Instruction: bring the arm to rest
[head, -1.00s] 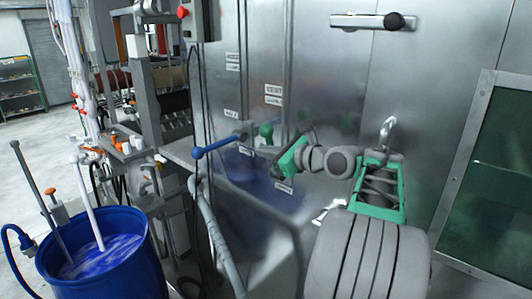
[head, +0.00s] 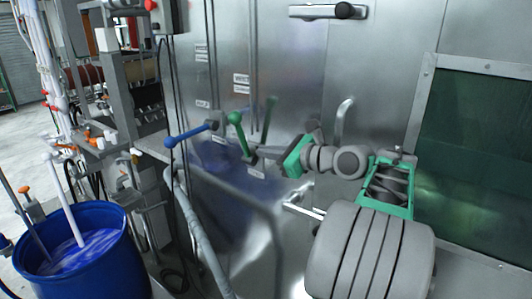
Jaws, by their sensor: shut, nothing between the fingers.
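My arm reaches left across the front of a large steel cabinet (head: 300,75), its green and grey links bent at the lower right. My gripper (head: 257,155), dark grey beyond a green wrist piece, points left and is shut and empty. A green-knobbed lever (head: 236,120) stands on the cabinet front, its lower end beside my fingertips in the picture. I cannot tell whether they touch. A blue-knobbed lever (head: 190,135) sticks out to the left of it.
A blue barrel (head: 85,260) of blue liquid with a white rod in it stands at the lower left. Pipes and a roller frame (head: 125,75) are behind it. A steel door handle (head: 328,12) is above my arm, and a dark green window (head: 475,150) is at right.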

